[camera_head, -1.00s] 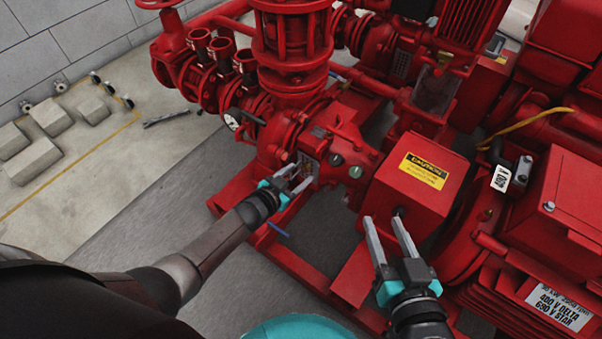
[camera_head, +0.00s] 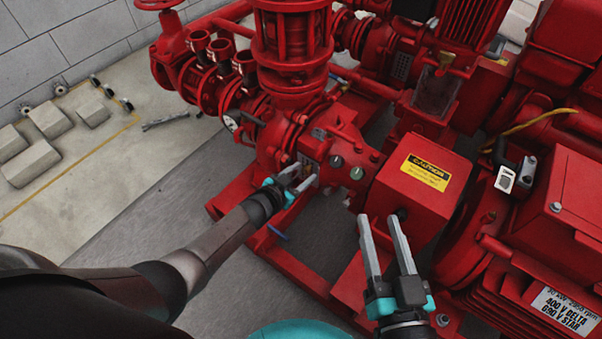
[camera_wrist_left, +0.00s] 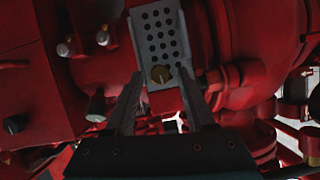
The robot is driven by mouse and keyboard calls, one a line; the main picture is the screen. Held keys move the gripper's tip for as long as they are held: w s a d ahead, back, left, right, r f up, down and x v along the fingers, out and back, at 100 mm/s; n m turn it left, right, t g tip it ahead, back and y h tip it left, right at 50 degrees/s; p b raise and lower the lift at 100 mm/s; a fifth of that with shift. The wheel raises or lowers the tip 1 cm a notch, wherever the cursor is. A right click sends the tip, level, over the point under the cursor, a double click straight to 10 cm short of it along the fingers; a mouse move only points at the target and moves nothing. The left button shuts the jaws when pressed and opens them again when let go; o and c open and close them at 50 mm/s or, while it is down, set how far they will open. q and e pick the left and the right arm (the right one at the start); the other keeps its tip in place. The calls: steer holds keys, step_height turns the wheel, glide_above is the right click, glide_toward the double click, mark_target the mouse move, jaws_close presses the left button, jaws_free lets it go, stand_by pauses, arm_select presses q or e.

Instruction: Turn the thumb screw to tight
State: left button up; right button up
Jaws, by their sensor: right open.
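A small brass-coloured thumb screw (camera_wrist_left: 161,74) sits at the lower end of a grey perforated plate (camera_wrist_left: 157,30) in the left wrist view. My left gripper (camera_wrist_left: 160,92) is open, with one finger on each side of the screw and a visible gap to it. In the head view, my left gripper (camera_head: 304,175) is at the pump casing (camera_head: 280,135), where its fingers hide the screw. My right gripper (camera_head: 379,218) is open and empty in front of the red box with the yellow caution label (camera_head: 426,172).
Red pipes and valves (camera_head: 290,45) rise behind the left gripper. A red motor housing (camera_head: 550,240) fills the right side. The red base frame (camera_head: 300,280) runs below the arms. Concrete blocks (camera_head: 50,120) lie on the open floor at left.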

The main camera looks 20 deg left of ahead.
arm_select(q)
jaws_close()
steer(key=shift+d, duration=0.1)
stand_by(0.4)
steer(key=shift+m, duration=0.3)
steer(key=shift+y, duration=0.4)
steer(key=shift+m, duration=0.3)
steer(key=shift+o, duration=0.8)
jaws_free()
steer(key=shift+s, duration=0.15)
